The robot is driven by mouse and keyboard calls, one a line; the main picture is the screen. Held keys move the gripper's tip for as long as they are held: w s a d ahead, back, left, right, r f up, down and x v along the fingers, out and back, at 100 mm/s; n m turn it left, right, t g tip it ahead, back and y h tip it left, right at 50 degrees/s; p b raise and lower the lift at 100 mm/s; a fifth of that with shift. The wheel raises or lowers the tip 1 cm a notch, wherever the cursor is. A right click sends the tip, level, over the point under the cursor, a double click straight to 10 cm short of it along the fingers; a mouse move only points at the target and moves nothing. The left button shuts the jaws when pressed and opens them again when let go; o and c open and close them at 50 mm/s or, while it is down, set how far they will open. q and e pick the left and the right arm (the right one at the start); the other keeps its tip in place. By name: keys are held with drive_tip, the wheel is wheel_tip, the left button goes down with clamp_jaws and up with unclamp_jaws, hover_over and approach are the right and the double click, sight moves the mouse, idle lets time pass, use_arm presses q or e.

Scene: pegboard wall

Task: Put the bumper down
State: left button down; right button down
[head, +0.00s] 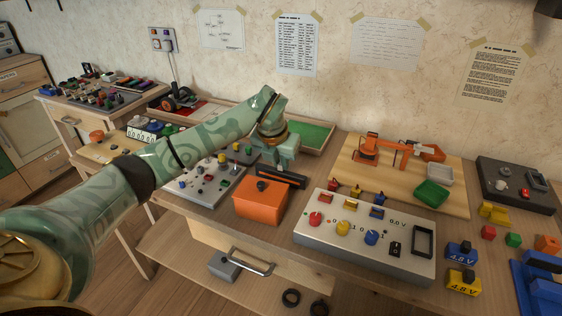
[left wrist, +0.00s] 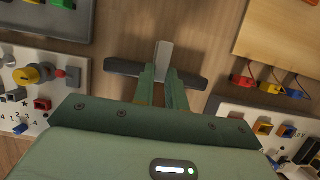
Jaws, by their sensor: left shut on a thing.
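The bumper is a dark bar (head: 292,181) with a grey stem in its middle; it also shows in the left wrist view (left wrist: 124,68). My left gripper (head: 281,165) comes down on it from above, and in the left wrist view its two green fingers (left wrist: 165,92) are shut on it around the stem. The bar is just behind the orange box (head: 260,205) in the head view, low over the wooden table (head: 318,172). I cannot tell whether it touches the table. My right gripper is not in view.
The white control panel (head: 330,236) with knobs stands to the front right. A grey knob board (head: 215,190) lies to the left. Behind right is a wooden board (head: 365,180) with an orange toy arm. A green-floored tray (head: 312,135) lies behind. Bare wood surrounds the bar.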

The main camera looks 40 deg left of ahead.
use_arm(q)
drive_tip(key=c, duration=1.4)
unclamp_jaws()
drive_tip(key=shift+f, duration=0.1)
drive_tip(key=shift+c, duration=0.2)
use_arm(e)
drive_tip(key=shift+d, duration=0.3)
